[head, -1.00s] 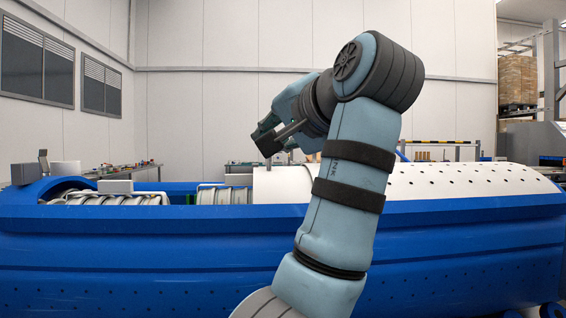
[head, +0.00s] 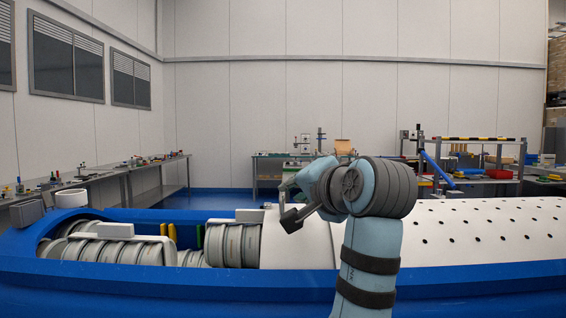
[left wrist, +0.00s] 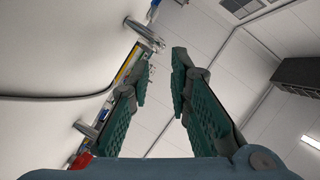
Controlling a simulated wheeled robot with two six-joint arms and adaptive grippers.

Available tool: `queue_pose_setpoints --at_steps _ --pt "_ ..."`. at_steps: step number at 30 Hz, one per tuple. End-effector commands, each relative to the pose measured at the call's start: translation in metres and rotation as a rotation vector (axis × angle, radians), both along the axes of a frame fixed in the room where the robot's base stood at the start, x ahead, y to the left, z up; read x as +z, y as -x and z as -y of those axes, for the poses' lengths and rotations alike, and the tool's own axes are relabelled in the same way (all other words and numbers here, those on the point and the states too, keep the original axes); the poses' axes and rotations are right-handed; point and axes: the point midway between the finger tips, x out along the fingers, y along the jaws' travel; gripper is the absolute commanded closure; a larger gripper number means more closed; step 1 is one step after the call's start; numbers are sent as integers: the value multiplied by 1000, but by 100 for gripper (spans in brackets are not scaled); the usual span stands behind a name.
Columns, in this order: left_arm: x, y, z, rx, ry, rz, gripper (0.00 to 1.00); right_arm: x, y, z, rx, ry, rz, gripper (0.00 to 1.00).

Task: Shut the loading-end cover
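A long blue tub (head: 130,290) lies across the head view. Its left part is open and shows ribbed grey drums (head: 115,250). A smooth white cover (head: 295,248) lies on the tub right of the opening, joining a perforated white cover (head: 470,230). I cannot tell for sure which is the loading-end cover. My left gripper (head: 286,207) is above the smooth cover's edge, pointing left. In the left wrist view its fingers (left wrist: 164,55) are apart with nothing between them. A white surface with metal handles (left wrist: 145,35) is beside them. My right gripper is out of view.
Benches with small tools (head: 120,168) stand along the left wall and a table (head: 265,165) at the back. Blue floor is free behind the tub.

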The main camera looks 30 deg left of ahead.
Motion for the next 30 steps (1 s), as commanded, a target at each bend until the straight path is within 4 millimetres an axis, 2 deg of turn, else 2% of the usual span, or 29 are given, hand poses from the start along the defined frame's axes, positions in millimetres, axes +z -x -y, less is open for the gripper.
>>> queue_pose_setpoints --at_steps 1,4,9,14,24,28,30 --pt "6 -2 -3 2 1 -4 82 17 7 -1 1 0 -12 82" --pt "-3 -19 -21 2 -2 -5 82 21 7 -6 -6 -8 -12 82" --pt "-15 -42 -45 1 -2 -3 82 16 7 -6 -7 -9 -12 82" --pt "-19 -55 -58 0 -2 -1 82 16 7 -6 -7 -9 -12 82" --pt "-20 -60 -62 -1 0 0 82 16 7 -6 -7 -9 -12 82" --pt "-20 -60 -62 -1 0 0 100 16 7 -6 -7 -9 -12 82" --pt "-20 -60 -62 -2 0 -1 100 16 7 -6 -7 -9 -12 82"
